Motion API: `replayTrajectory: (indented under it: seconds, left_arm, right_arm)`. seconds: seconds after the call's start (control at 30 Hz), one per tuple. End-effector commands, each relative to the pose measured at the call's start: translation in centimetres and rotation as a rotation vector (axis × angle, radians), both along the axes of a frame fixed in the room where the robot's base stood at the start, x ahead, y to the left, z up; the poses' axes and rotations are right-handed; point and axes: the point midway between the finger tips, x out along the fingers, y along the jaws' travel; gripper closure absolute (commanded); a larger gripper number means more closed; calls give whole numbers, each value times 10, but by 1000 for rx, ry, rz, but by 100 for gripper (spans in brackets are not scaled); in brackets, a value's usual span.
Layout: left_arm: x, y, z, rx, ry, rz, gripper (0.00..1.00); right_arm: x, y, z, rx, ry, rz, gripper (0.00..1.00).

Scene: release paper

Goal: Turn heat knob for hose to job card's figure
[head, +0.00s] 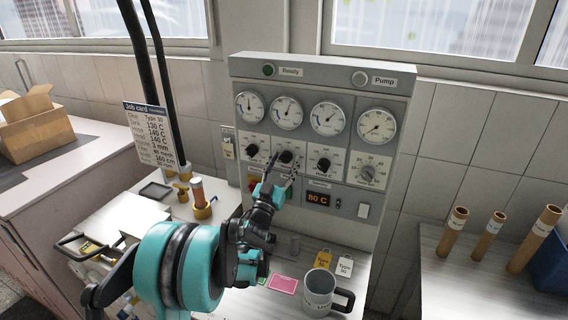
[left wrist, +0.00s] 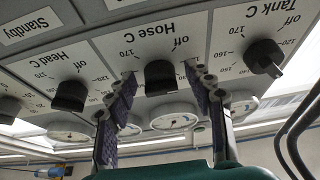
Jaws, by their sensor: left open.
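The job card (head: 154,133) stands at the left in the head view; its small lines seem to give hose as 140 C. The black Hose C knob (left wrist: 160,77) is in the middle of the left wrist view, seen upside down. In the head view it is the second knob (head: 286,156) in the row. My left gripper (head: 285,167) is in front of it, fingers open. In the left wrist view the gripper (left wrist: 162,84) has one finger on each side of the knob, with a gap at both. The knob's pointer is not readable. My right gripper is out of view.
The Tank C knob (left wrist: 265,57) and Head C knob (left wrist: 70,95) flank the hose knob. Gauges (head: 286,112) sit above the knobs. An orange display (head: 318,198) reads 80 C. A grey mug (head: 318,290) and tags (head: 345,264) are on the bench below.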

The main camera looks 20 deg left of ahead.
Motion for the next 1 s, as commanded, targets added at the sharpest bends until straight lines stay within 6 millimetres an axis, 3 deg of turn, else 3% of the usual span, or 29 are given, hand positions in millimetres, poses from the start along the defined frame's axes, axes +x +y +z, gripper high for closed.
replayTrajectory:
  seconds: [0.07,0.2,0.27,0.67,1.0]
  left_arm:
    - [0,0,0,0,0,0,47]
    - [0,0,0,0,0,0,84]
    - [0,0,0,0,0,0,97]
    - [0,1,0,50,3,1,97]
    - [0,3,0,290,17,1,97]
  right_arm:
    - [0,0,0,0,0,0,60]
    - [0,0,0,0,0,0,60]
    - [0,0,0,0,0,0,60]
    - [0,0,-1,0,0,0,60]
    - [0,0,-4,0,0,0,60]
